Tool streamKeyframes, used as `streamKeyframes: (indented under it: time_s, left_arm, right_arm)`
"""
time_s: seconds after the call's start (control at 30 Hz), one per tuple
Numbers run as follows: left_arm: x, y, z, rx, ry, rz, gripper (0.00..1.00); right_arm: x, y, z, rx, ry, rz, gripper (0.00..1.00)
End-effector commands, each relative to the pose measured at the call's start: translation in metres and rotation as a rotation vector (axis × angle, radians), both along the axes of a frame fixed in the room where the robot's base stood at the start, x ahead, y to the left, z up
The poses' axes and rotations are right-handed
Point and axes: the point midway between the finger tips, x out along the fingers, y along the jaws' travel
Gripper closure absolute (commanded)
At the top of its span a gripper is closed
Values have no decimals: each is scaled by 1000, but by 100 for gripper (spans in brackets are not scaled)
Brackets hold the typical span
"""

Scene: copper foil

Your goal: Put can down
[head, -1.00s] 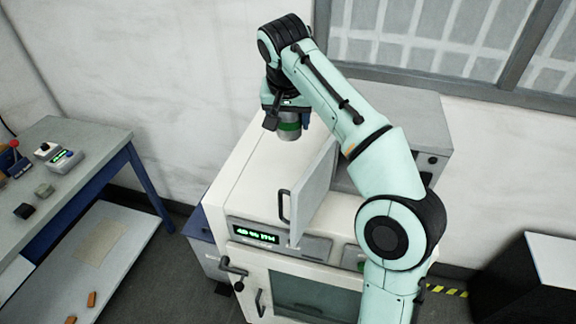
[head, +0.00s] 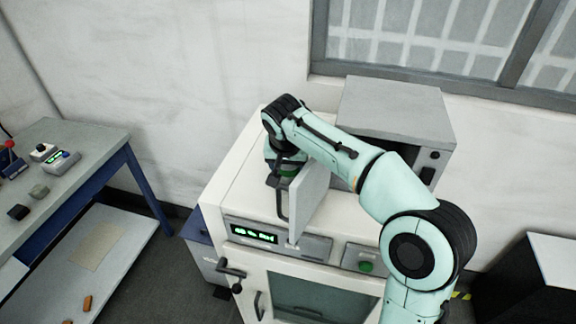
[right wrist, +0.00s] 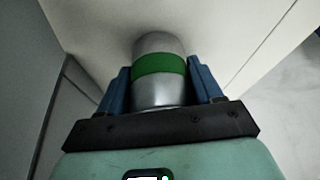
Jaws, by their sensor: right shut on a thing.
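The can (right wrist: 160,90) is silver with a green band and sits between the two blue fingers of my right gripper (right wrist: 160,88) in the right wrist view. The fingers are shut on it. In the head view the right gripper (head: 285,172) is over the white machine's top, beside the open grey door. Only a bit of the can's green band (head: 289,172) shows there; the door and gripper hide the rest. I cannot tell whether the can touches the top surface. My left gripper is not in view.
The white machine (head: 237,195) has a green display, and its open door (head: 312,197) stands close to the gripper. A grey box (head: 400,108) is behind the arm. A workbench (head: 80,140) with small devices is at the left.

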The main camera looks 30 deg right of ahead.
Motion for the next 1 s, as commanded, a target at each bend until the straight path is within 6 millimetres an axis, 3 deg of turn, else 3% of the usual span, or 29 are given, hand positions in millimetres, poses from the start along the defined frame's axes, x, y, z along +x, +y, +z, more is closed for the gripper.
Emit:
streamKeyframes:
  time_s: [0.3,0.33,0.4,0.73,0.87,1.0]
  left_arm:
    - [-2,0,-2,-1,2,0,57]
    - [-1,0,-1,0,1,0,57]
    - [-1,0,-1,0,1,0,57]
    - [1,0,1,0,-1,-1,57]
    - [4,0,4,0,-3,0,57]
    - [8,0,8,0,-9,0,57]
  right_arm:
    - [1,0,-1,-1,-3,1,73]
    - [1,0,-1,-1,-2,0,29]
    - [1,0,-1,-1,-2,0,9]
    - [1,0,3,-1,-3,1,9]
    - [-2,4,16,0,-7,2,9]
    - [-10,11,43,0,-10,3,9]
